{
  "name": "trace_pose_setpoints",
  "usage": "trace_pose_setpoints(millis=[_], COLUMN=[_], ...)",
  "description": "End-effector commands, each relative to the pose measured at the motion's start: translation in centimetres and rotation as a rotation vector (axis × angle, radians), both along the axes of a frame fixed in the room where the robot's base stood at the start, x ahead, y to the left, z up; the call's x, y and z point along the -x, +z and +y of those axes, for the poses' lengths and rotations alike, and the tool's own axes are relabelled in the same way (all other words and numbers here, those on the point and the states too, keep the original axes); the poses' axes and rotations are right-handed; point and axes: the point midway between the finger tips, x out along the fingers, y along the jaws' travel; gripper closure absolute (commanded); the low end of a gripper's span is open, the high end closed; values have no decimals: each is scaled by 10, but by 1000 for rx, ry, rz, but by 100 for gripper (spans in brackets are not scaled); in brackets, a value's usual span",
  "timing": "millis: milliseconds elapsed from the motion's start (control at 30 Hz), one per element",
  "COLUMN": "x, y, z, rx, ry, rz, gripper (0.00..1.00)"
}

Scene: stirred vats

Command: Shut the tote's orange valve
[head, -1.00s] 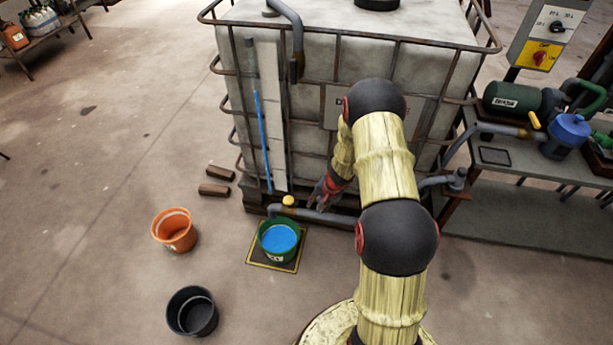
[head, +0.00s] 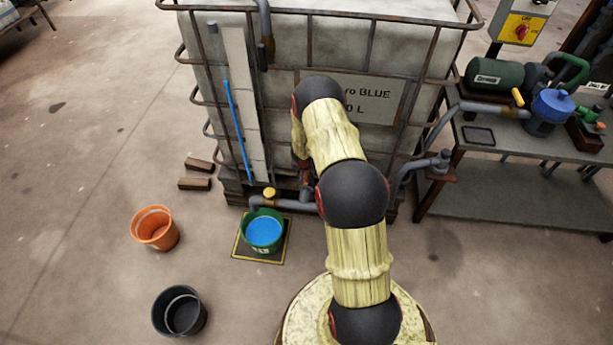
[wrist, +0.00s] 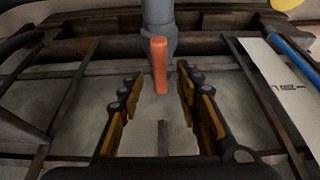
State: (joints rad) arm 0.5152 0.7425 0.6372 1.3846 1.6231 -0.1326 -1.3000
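The tote (head: 280,105) is a large pale tank in a rusty cage, with a label reading "BLUE" on its front. Its orange valve handle (wrist: 160,65) shows in the wrist view as an upright bar against a grey pipe fitting (wrist: 158,25). My gripper (wrist: 159,82) is open, its two dark fingers with yellow pads standing to the left and right of the handle. The handle lies between or just beyond the fingertips, and I see no contact. In the head view my arm hides the orange handle and most of the gripper.
A green bucket of blue liquid (head: 264,231) stands on a yellow-edged mat under a spout with a yellow knob (head: 269,193). Orange (head: 155,229) and black (head: 180,311) buckets stand left. A bench (head: 520,190) with pumps is right. Floor at left is mostly clear.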

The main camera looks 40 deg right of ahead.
Motion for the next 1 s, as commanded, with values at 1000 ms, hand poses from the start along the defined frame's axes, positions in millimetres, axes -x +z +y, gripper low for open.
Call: trace_pose_setpoints(millis=[1000], x=[-11], y=[-40], z=[-13], rx=[-1], ry=[-1], rz=[-1], gripper=[86])
